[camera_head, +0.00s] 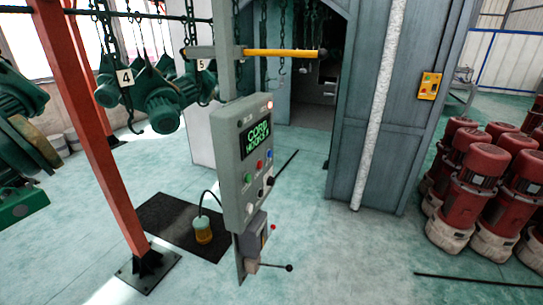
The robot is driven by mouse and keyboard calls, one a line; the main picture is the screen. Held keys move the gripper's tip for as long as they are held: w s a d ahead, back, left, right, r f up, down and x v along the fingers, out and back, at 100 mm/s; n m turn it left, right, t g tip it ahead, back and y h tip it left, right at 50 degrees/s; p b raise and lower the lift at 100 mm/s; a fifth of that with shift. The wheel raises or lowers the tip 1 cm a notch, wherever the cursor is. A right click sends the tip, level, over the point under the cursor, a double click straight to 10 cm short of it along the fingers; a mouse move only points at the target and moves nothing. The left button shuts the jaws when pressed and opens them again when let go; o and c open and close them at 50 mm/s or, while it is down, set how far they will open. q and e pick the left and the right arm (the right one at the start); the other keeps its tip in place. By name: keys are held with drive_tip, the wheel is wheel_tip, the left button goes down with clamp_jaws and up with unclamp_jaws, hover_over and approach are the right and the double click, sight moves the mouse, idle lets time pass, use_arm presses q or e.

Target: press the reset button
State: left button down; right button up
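A grey control panel (250,150) stands upright on a post in the middle of the head view, turned at an angle to me. Its lit screen (257,136) shows green text. Below the screen are small controls, including a red one (260,165), a blue one (269,154) and a white one (249,208). Labels are too small to read, so I cannot tell which is the reset button. Neither gripper is in view.
A lever with a black ball (289,268) juts out below the panel. A red post (100,130) and green hoists (160,95) are at left. A yellow bar (282,53) sticks out above. Red motors (475,175) stand at right. Floor right of the panel is clear.

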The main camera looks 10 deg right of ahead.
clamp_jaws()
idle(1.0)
